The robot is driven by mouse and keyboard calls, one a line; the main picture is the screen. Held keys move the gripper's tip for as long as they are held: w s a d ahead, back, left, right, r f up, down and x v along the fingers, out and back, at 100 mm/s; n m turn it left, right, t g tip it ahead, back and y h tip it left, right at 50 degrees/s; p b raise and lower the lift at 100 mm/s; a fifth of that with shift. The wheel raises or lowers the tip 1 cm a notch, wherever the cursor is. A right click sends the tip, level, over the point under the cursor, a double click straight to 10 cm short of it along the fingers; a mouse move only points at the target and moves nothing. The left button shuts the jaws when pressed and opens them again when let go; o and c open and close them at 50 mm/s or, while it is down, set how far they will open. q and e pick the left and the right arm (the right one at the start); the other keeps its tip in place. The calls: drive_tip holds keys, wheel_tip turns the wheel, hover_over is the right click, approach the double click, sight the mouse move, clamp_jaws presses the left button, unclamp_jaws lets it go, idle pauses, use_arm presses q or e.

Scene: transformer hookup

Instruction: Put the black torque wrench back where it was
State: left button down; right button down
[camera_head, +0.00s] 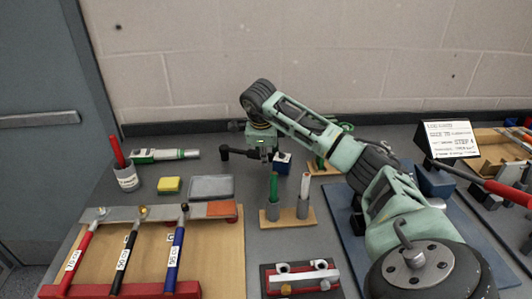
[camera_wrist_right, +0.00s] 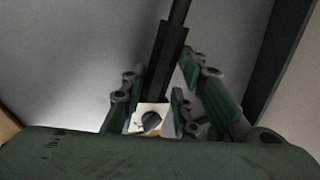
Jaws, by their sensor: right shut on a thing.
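My right gripper (camera_head: 262,150) is above the middle of the bench, shut on a black bar-shaped tool (camera_head: 238,154) that sticks out to the left and ends in a small head. The black bar (camera_wrist_right: 165,65) also shows between the green fingers of my right gripper (camera_wrist_right: 180,110) in the right wrist view. I cannot tell for sure that this bar is a torque wrench. A labelled black-handled wrench (camera_head: 125,252) lies on the rack at the left, between a red-handled one (camera_head: 78,248) and a blue-handled one (camera_head: 176,248). My left gripper is not in view.
A small blue block (camera_head: 282,163) with a white face is close beside my right gripper. A wooden stand (camera_head: 288,218) with upright tubes is just in front of it.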

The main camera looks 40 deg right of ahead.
drive_tip(key=c, duration=1.4)
unclamp_jaws()
drive_tip(key=v, duration=1.2)
drive_tip(key=shift+a+b, duration=0.1)
drive_tip(key=shift+b, duration=0.25)
